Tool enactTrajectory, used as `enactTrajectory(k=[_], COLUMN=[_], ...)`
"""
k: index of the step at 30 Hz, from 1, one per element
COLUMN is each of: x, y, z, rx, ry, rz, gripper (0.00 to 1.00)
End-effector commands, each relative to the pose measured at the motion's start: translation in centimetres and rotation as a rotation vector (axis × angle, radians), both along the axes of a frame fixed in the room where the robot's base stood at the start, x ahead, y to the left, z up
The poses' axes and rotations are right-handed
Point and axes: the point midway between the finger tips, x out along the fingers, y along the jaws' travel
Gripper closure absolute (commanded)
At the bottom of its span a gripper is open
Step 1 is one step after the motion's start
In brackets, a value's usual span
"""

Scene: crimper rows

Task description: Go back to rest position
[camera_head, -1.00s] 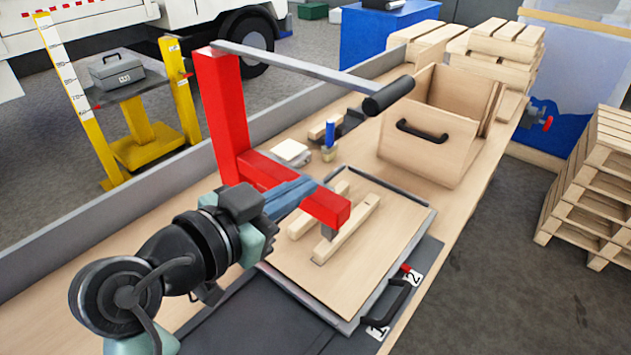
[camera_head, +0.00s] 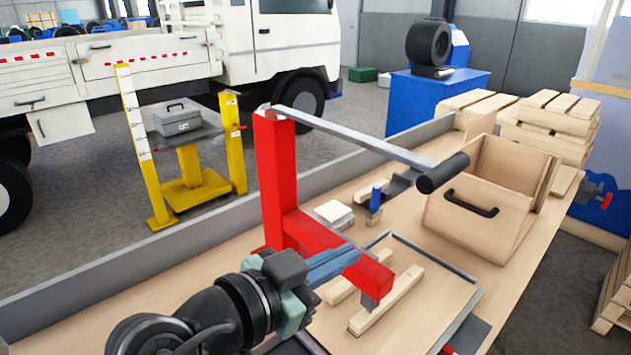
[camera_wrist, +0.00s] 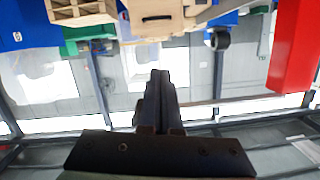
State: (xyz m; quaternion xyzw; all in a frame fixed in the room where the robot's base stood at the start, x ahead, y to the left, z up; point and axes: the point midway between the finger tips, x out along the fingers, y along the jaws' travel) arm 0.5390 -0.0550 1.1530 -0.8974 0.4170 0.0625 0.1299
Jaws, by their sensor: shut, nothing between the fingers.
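My gripper (camera_head: 335,262) is shut and empty, with its blue-grey fingers together. In the head view it overlaps the lower arm of the red press (camera_head: 276,185); I cannot tell whether they touch. In the wrist view my shut gripper (camera_wrist: 160,88) points out over the room, with nothing at its tips, and the scene appears upside down. The press has a long grey lever with a black grip (camera_head: 442,172). Under the press, two wooden bars (camera_head: 385,301) lie on a board tray (camera_head: 440,282).
A wooden box with a black handle (camera_head: 470,203) stands on the bench to the right of the press. A blue-topped item (camera_head: 375,198) and a small white block (camera_head: 334,213) lie behind it. A grey ledge (camera_head: 120,261) runs along the bench's far edge.

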Motion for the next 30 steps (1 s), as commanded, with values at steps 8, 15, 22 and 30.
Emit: enactTrajectory(k=[8,15,22,30], x=[2.7,-2.7,-8.9,-10.0], y=[1.8,4.4,5.4,5.5], z=[13.6,29.8,36.9,37.8], rx=[-0.12,-0.41,-0.584,-0.614], ry=[-0.215,-0.609,-0.847,-0.887], rz=[0.398,0.66,0.709,0.712], gripper=[1.0,1.0,1.0,1.0])
